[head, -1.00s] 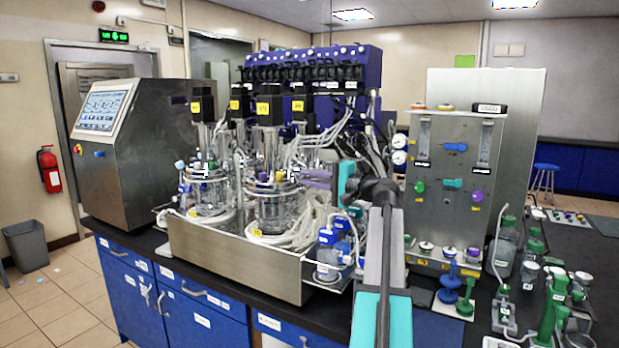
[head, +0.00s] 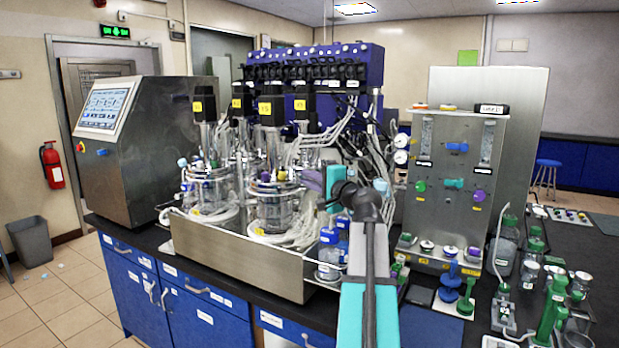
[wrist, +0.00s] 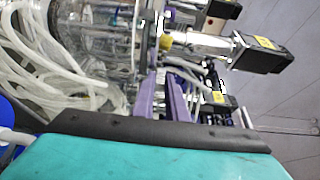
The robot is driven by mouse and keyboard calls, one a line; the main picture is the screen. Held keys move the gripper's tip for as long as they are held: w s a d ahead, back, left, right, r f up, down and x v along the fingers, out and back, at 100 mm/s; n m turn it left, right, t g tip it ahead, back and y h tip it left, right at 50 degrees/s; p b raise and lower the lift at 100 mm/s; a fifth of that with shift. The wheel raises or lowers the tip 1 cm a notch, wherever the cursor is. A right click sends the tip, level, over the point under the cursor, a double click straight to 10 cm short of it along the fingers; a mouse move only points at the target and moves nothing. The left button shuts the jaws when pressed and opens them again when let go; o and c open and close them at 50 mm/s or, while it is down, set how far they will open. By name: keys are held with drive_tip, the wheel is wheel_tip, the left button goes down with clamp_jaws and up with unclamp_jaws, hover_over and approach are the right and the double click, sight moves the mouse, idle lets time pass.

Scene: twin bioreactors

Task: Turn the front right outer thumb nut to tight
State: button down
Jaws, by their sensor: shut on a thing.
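The front right glass vessel (head: 277,208) stands in the steel tray, with a metal head plate and a black motor with a yellow label above it. My gripper (head: 304,180) reaches in from the right, its purple fingers at the right edge of this head plate. In the wrist view my gripper (wrist: 165,76) has its two purple fingers close together, with the tips at the rim of the vessel (wrist: 105,40). The fingers are shut on the thumb nut at that rim. The nut itself is hidden by the fingertips, so its angle cannot be told.
A yellow cap (wrist: 165,42) sits just beyond the fingertips. Pale looped tubes (wrist: 40,65) lie beside the vessel. Blue-capped bottles (head: 329,250) stand below my gripper. A steel gas panel (head: 455,180) stands to the right.

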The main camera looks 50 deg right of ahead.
drive_tip(key=c, duration=1.8)
unclamp_jaws()
drive_tip(key=shift+o, duration=0.2)
drive_tip(key=shift+s+f, duration=0.1)
drive_tip(key=shift+f, duration=0.1)
drive_tip(key=s+a+b, duration=0.2)
drive_tip(key=s, duration=1.1)
drive_tip(key=shift+s+a+r, duration=0.2)
drive_tip(key=shift+a+r, duration=0.1)
drive_tip(key=shift+a, duration=0.05)
